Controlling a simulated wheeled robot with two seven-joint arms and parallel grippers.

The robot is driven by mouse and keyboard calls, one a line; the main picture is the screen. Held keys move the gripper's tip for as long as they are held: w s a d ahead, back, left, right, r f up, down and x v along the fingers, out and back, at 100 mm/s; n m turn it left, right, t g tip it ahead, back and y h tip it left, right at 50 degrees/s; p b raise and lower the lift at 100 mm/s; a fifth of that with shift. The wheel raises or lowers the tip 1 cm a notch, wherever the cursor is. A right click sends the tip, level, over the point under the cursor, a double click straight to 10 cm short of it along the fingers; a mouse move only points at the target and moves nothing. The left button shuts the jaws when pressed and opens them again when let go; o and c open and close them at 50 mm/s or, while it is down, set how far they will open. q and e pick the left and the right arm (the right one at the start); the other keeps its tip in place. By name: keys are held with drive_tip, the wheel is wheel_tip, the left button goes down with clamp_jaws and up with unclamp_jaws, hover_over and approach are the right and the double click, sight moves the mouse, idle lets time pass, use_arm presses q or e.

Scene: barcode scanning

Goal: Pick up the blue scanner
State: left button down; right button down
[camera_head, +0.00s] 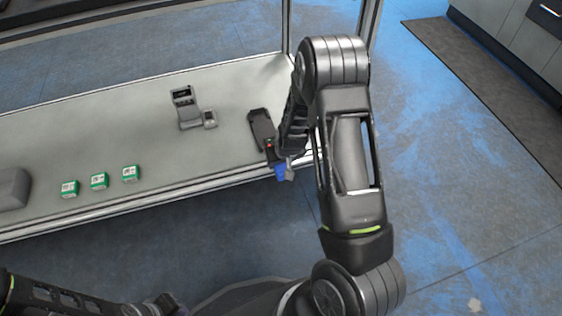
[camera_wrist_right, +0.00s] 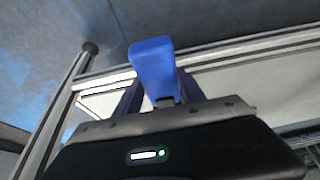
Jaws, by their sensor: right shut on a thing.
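The blue scanner (camera_head: 280,171) shows as a small blue piece at the front edge of the table (camera_head: 235,156), near its right end. In the right wrist view the blue scanner (camera_wrist_right: 153,66) stands out between the two fingers. My right gripper (camera_wrist_right: 160,96) is shut on it; in the head view this gripper (camera_head: 283,161) is partly hidden by its own arm. My left gripper (camera_head: 165,305) is low in the head view, well away from the table. Its fingers are too dark and cut off to show their opening.
A dark holder-like object (camera_head: 261,127) lies on the table just behind my right gripper. A grey device with a small screen (camera_head: 184,104) stands farther left. Several green-and-white boxes (camera_head: 99,181) line the front, and a grey object (camera_head: 12,188) sits at the left edge.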

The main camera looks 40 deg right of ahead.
idle(0.6)
drive_tip(key=w+a+r+n, duration=0.1)
drive_tip(key=w+a+r, duration=0.2)
drive_tip(key=a+r, duration=0.3)
drive_tip(key=w+a+r+n+y, duration=0.1)
drive_tip(key=w+a+r, duration=0.2)
drive_tip(key=a+r, duration=0.3)
drive_tip(key=w+a+r+n, duration=0.1)
drive_tip(key=w+a+r, duration=0.2)
drive_tip(key=r, duration=1)
drive_tip(key=a, duration=0.3)
drive_tip(key=shift+w+a+n, duration=0.3)
drive_tip(key=shift+w+a, duration=0.05)
drive_tip(key=shift+a, duration=0.05)
